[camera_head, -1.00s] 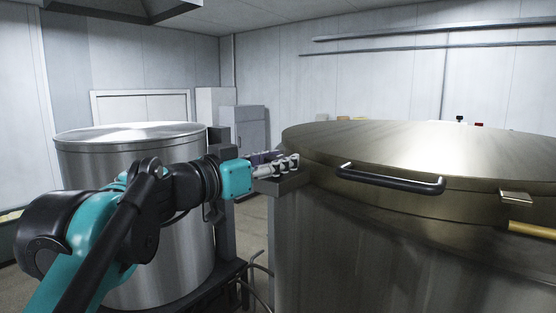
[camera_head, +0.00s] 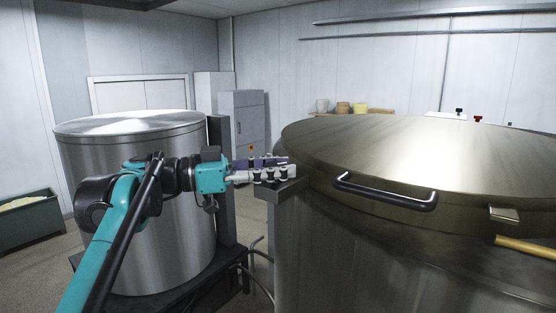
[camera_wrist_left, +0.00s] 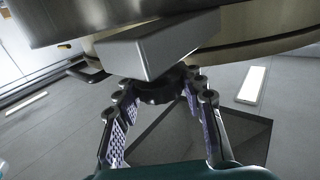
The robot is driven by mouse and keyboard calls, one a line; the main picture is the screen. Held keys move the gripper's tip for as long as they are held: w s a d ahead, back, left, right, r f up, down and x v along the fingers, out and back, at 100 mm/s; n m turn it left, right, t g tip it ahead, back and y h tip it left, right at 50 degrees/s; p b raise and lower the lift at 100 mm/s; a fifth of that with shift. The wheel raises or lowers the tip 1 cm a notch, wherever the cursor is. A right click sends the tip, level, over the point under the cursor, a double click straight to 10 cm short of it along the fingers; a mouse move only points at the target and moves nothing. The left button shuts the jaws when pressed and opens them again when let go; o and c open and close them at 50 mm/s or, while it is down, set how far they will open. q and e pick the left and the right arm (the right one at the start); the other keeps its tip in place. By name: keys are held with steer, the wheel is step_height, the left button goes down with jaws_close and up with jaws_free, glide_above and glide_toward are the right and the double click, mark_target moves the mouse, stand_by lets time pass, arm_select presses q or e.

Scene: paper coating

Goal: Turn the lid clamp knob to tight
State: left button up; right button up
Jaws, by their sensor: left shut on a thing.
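My left gripper (camera_head: 285,167) reaches from the left to the near-left side of the large brass-coloured vat lid (camera_head: 430,150). In the left wrist view, its two padded fingers (camera_wrist_left: 157,92) are closed around a dark round knob (camera_wrist_left: 160,89). The knob sits directly under a grey metal block (camera_wrist_left: 150,52) at the vat's side. In the head view this grey bracket (camera_head: 281,187) shows just below the fingers, and the knob cannot be made out there. How tight the knob is cannot be told. My right gripper is not in view.
A black lid handle (camera_head: 385,196) is on the vat's front rim, with a small metal latch (camera_head: 504,214) and a brass bar (camera_head: 527,248) to its right. A steel drum (camera_head: 140,220) stands close behind my left arm. Hoses (camera_head: 262,255) run between drum and vat.

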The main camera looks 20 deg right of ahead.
arm_select(q)
steer(key=shift+r+g, duration=0.1)
steer(key=shift+g, duration=0.2)
steer(key=o, duration=1.2)
steer(key=a, duration=0.8)
steer(key=w+a, duration=0.1)
steer(key=a, duration=0.3)
